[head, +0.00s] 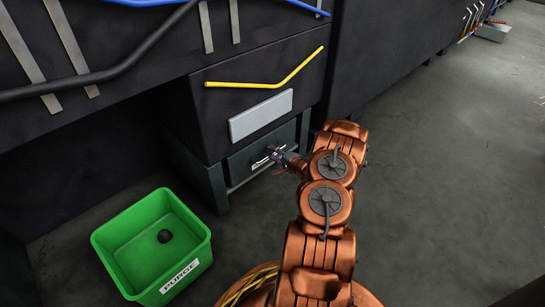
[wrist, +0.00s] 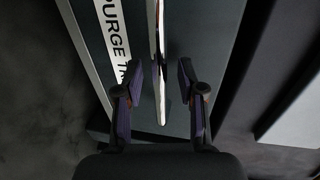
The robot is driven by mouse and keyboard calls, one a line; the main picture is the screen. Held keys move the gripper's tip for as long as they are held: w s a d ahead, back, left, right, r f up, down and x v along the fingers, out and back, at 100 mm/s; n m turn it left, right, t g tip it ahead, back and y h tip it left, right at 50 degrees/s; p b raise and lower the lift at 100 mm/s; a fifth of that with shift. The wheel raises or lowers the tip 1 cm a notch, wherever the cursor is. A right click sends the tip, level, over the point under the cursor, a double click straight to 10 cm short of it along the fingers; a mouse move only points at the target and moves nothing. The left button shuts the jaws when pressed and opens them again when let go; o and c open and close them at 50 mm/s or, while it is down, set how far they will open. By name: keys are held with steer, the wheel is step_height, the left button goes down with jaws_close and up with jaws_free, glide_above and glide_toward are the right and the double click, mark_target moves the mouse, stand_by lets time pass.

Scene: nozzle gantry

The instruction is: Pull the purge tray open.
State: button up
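The purge tray (head: 241,166) is a dark grey-green drawer low in the black cabinet, and its front looks about flush with the frame. In the wrist view, its front (wrist: 213,50) carries a white label reading "PURGE TR", the rest being hidden by a finger. A shiny bar handle (wrist: 159,45) stands out from the front beside the label. My gripper (wrist: 159,82) is open, with one finger on each side of the handle and a visible gap on both sides. In the head view, my gripper (head: 281,156) is at the right part of the tray front.
A green bin (head: 117,257) labelled "PURGE", with a dark ball (head: 164,236) inside, stands on the floor at left. A grey plate (head: 260,115) and a yellow bar (head: 268,84) are above the tray.

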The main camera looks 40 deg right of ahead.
steer(key=shift+w, duration=0.2)
jaws_close()
steer(key=shift+a, duration=0.15)
stand_by(0.5)
